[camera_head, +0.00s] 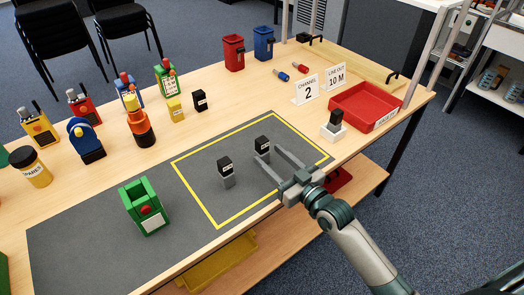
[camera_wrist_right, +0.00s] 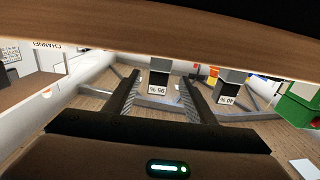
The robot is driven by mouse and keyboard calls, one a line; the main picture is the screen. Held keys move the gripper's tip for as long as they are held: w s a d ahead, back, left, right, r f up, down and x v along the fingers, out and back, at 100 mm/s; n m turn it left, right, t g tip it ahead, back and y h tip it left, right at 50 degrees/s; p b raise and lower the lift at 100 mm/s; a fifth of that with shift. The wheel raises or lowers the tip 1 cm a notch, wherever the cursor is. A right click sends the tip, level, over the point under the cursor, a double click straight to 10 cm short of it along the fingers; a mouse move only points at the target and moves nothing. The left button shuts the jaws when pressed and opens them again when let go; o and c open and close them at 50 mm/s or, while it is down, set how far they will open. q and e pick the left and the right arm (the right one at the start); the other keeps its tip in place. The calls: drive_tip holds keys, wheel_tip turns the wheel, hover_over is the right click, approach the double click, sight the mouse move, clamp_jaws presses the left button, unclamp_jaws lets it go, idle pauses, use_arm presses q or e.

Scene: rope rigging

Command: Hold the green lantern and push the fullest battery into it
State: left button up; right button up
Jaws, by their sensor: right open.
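The green lantern (camera_head: 145,208) stands upright on the grey mat, with a red button on its front. Two black-topped grey batteries stand inside the yellow outline: a left one (camera_head: 226,172) and a right one (camera_head: 262,150). My right gripper (camera_head: 268,155) is open and empty, its fingertips pointing at the right battery. The other battery (camera_wrist_right: 232,88) has a label that looks like 40 %. Part of the lantern (camera_wrist_right: 297,108) shows at the right edge. My left gripper is not in view.
Another battery (camera_head: 336,117) stands in a white block near a red tray (camera_head: 367,106). The mat (camera_head: 85,245) is clear left of the green lantern.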

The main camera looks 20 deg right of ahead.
sight(265, 152)
drive_tip(key=shift+p+x, duration=0.55)
drive_tip(key=shift+x, duration=2.05)
drive_tip(key=shift+d+f, duration=0.1)
drive_tip(key=c, duration=1.2)
